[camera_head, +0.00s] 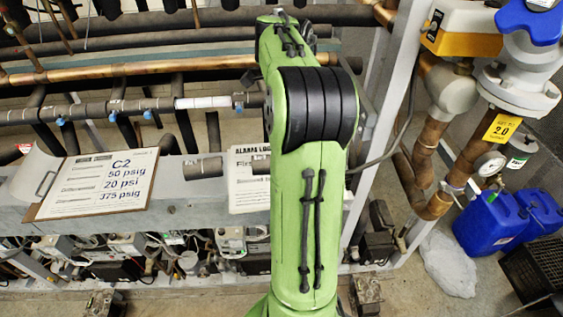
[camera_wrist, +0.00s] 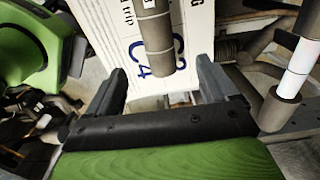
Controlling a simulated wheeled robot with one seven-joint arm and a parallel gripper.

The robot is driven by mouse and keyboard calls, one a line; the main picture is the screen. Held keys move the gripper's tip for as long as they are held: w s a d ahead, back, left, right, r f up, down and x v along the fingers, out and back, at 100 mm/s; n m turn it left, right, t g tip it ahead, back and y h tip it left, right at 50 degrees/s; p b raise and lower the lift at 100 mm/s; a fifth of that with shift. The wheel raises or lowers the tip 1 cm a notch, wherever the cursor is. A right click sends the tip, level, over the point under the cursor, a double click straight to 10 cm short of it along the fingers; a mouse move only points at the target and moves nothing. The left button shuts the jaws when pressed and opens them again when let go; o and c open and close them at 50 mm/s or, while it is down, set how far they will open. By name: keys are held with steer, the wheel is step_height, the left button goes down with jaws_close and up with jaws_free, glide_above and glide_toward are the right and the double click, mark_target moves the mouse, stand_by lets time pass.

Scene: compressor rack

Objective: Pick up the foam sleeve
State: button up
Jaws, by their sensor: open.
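A dark grey-brown cylinder that looks like the foam sleeve (camera_head: 203,168) lies level by the grey beam, between two paper signs, in the head view. In the wrist view, a grey-brown sleeve (camera_wrist: 152,35) with thin bands across it reaches down from the top edge, in front of a white sign. I cannot tell for sure that both are the same piece. My gripper (camera_wrist: 162,67) is open, with one finger on each side of the sleeve's lower end. No grip on it shows. In the head view my green arm hides my gripper.
The C2 sign (camera_head: 103,184) leans on the grey beam (camera_head: 170,217). A dark pipe with a white section (camera_head: 203,102) runs above it; a similar white-banded pipe (camera_wrist: 300,68) is right of my gripper. Valves and blue jugs (camera_head: 490,222) stand at the right.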

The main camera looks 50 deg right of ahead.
mark_target(260, 163)
steer(key=f, duration=0.6)
steer(key=f+b, duration=0.1)
steer(key=f, duration=0.2)
steer(key=shift+a+f, duration=0.1)
steer(key=shift+a, duration=0.15)
steer(key=shift+w+f, duration=0.2)
steer(key=shift+f, duration=0.15)
steer(key=shift+s, duration=0.15)
steer(key=shift+c, duration=0.9)
steer(key=shift+r, duration=0.1)
steer(key=c, duration=0.9)
